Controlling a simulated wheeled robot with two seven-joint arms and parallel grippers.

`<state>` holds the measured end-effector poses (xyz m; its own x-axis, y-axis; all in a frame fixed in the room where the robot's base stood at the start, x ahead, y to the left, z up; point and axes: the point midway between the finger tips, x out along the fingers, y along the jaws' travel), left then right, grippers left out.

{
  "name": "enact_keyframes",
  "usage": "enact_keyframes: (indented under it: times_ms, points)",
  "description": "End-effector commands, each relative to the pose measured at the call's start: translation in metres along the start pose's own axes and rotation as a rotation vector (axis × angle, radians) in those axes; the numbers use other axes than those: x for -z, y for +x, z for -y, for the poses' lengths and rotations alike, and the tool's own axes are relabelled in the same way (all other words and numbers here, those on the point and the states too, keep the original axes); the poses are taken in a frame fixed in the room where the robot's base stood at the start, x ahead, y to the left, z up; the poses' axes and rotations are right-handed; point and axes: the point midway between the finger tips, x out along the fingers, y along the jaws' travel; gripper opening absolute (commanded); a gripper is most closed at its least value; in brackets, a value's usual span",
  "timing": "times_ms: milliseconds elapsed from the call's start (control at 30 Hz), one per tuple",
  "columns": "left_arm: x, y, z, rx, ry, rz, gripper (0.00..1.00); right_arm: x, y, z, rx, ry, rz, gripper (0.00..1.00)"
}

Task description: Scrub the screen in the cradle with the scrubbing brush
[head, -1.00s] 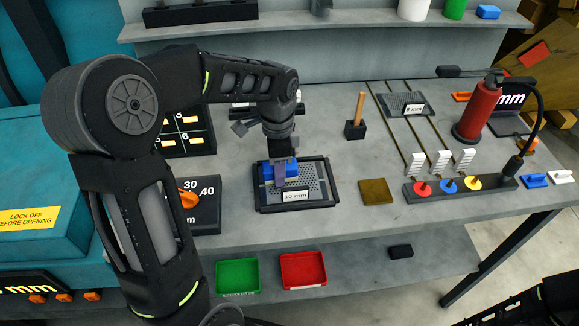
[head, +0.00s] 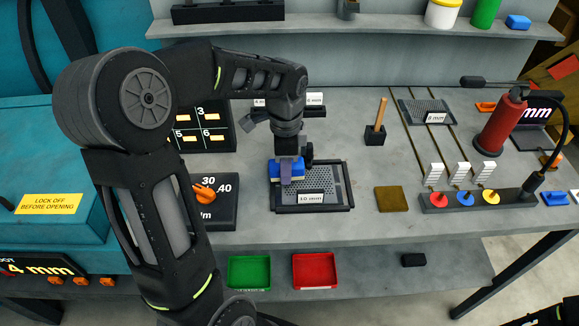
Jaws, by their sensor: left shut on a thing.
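The screen (head: 330,182) is a grey perforated plate labelled 10 mm. It lies flat in the dark-framed cradle (head: 349,190) on the bench. My left gripper (head: 288,162) points down over the left part of the screen, shut on a blue scrubbing brush (head: 275,172). The brush is at the screen's surface; its underside is hidden, so I cannot tell whether it touches. The gripper and brush cover part of the screen's upper left. My right gripper is not in view.
A wooden-handled tool stands in a black block (head: 375,138) right of the cradle, near a brown square pad (head: 391,199). A dial box (head: 215,217) sits close on the left. Green (head: 249,272) and red (head: 314,270) trays lie below. A red extinguisher (head: 499,130) stands right.

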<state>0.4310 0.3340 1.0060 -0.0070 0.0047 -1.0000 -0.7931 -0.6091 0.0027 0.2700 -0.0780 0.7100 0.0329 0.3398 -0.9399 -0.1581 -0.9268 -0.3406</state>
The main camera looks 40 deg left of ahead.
Motion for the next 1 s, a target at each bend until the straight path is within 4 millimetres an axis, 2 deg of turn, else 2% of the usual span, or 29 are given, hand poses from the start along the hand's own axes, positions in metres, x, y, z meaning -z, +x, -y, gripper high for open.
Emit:
enact_keyframes:
  times_ms: [33, 133, 400, 833, 1000]
  points:
    - [0.001, -0.011, 0.000, 0.002, 0.002, -0.002, 0.00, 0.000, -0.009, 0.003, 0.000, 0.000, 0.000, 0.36]
    - [0.002, -0.023, 0.000, 0.002, 0.003, -0.004, 0.00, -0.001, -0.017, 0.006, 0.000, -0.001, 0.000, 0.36]
    - [0.004, -0.045, 0.000, 0.003, 0.004, -0.008, 0.00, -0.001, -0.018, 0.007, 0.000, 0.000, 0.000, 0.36]
    - [0.004, -0.049, 0.000, 0.003, 0.005, -0.008, 0.00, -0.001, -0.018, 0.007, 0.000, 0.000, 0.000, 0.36]
    - [0.005, -0.060, 0.000, 0.005, 0.005, -0.009, 0.00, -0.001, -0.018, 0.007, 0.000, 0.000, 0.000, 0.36]
